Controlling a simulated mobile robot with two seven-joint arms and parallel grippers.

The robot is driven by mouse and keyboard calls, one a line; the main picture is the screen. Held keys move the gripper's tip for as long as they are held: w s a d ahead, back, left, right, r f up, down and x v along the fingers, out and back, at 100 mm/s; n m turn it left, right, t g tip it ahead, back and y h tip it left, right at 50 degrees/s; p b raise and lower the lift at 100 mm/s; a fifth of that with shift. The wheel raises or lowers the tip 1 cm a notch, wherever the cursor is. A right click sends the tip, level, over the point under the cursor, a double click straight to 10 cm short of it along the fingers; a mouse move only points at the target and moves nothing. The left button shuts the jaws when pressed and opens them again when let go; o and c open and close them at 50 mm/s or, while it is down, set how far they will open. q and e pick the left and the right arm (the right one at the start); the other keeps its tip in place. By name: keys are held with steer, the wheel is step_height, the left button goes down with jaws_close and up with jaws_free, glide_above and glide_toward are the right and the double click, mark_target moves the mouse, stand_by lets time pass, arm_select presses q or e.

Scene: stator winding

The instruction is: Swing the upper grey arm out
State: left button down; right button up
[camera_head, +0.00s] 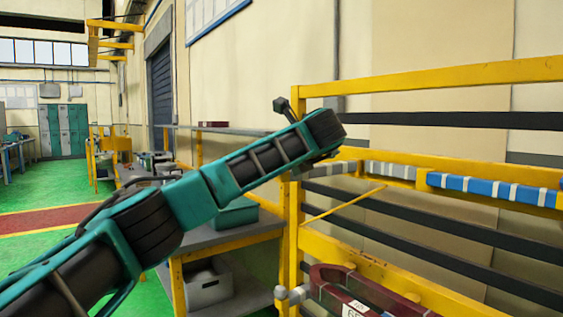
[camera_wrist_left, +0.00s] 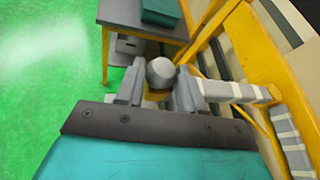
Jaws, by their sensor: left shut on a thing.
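The upper grey arm (camera_head: 335,169) is a grey bar with pale bands on the yellow rack (camera_head: 440,75). In the left wrist view it (camera_wrist_left: 235,91) runs to the right from my left gripper (camera_wrist_left: 159,88). The gripper is shut on the arm's rounded grey end (camera_wrist_left: 160,71), with one finger on each side. In the head view my own wrist hides the fingertips and this end. A lower grey arm end (camera_head: 285,293) shows at the bottom of the rack. My right gripper is not in view.
A blue bar with white bands (camera_head: 490,190) lies along the rack. A dark red coil (camera_head: 365,288) with a white label sits low on the rack. A grey workbench (camera_head: 215,236) with a teal box (camera_head: 237,214) stands to the left, over a grey bin (camera_head: 206,288).

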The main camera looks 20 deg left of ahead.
arm_select(q)
steer(key=c, duration=1.1)
jaws_free()
steer(key=shift+d+f, duration=0.15)
steer(key=shift+d, duration=0.05)
steer(key=o, duration=0.3)
steer(key=shift+s+d, duration=0.1)
steer(key=shift+s, duration=0.05)
steer(key=shift+o, duration=0.4)
steer(key=shift+r, duration=0.2)
steer(key=b+v, duration=0.2)
steer(key=v, duration=1)
steer(key=shift+s+d+b, duration=0.15)
steer(key=shift+s+b, duration=0.15)
steer(key=shift+b, duration=0.05)
